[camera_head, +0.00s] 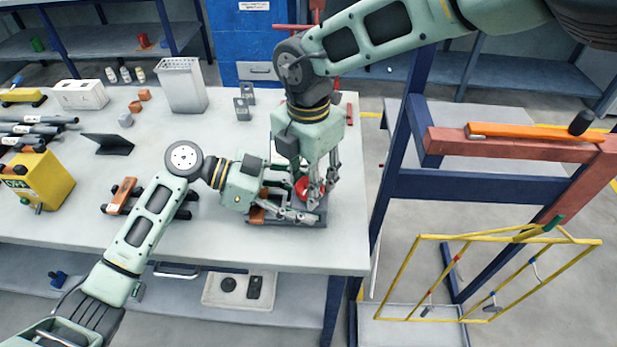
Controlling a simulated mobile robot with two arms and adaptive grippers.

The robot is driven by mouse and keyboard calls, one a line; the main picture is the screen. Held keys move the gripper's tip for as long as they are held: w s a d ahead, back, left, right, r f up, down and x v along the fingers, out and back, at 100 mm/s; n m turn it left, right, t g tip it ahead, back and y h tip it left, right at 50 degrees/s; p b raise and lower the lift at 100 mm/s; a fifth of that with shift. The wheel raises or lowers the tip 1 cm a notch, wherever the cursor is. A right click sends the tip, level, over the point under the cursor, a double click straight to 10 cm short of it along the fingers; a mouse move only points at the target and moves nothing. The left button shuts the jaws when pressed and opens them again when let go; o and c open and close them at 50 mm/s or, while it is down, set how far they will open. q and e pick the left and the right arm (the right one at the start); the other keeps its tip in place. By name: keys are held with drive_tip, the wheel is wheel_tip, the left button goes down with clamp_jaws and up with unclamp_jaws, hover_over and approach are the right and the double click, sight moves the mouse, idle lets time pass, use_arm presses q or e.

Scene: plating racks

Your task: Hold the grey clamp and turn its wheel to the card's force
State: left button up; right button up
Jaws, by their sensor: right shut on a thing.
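The grey clamp (285,220) lies near the front right of the grey table, largely hidden by both grippers. Its red wheel (304,187) shows between the fingers of my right gripper (318,192), which points down from above and is shut on the wheel. My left gripper (296,205) reaches in from the left, low over the table, with its fingers at the clamp body. I cannot tell whether its fingers press on the clamp. A small dark tilted stand (107,144) is at the left; no force reading is legible.
An orange-and-black tool (123,196) lies left of my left gripper. A yellow wire rack (420,270) hangs right of the table.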

drive_tip(key=shift+a, duration=0.25)
drive_tip(key=o, duration=1.1)
drive_tip(key=shift+d, duration=0.2)
